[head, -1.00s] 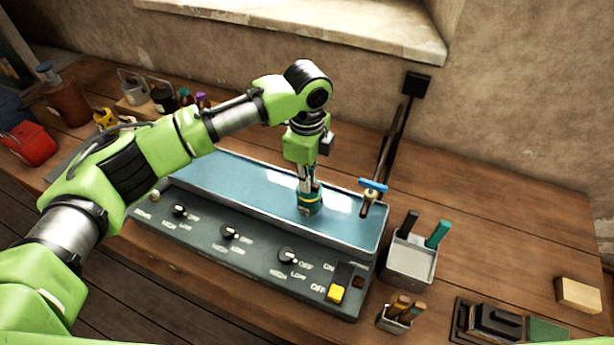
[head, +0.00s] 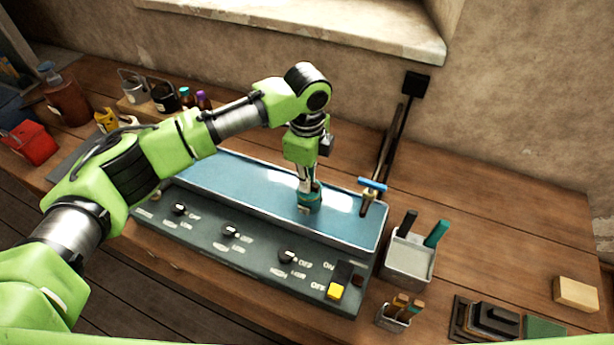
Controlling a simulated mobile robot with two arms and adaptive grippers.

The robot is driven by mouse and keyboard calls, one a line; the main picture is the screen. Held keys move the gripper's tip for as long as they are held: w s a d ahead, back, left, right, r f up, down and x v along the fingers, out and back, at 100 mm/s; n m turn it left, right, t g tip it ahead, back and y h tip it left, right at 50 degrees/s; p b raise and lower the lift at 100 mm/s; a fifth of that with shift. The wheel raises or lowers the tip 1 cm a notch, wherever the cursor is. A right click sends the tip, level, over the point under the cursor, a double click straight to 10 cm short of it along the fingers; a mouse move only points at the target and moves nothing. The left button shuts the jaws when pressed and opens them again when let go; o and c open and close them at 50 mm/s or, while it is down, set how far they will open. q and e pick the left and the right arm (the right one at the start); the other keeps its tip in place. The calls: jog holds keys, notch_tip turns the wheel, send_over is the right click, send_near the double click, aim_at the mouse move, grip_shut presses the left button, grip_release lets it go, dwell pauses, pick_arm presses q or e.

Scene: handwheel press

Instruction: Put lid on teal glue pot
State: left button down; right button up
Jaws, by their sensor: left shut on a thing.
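A small teal glue pot (head: 309,203) stands in the blue-lined trough (head: 238,178) of the control unit, towards its right end. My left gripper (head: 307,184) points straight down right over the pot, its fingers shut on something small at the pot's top. The held thing is mostly hidden by the fingers, and I cannot tell whether it is the lid or the pot's rim. My right gripper does not show.
Bottles (head: 186,97) stand at the back left. The table's right side has free room.

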pick_arm(q)
jog(key=shift+p, duration=0.4)
dwell(0.6)
dwell(0.3)
jog(key=c, duration=2)
grip_release()
jog(key=shift+c, duration=0.2)
jog(key=o, duration=0.5)
jog(key=shift+c, duration=0.2)
jog(key=shift+r, duration=0.1)
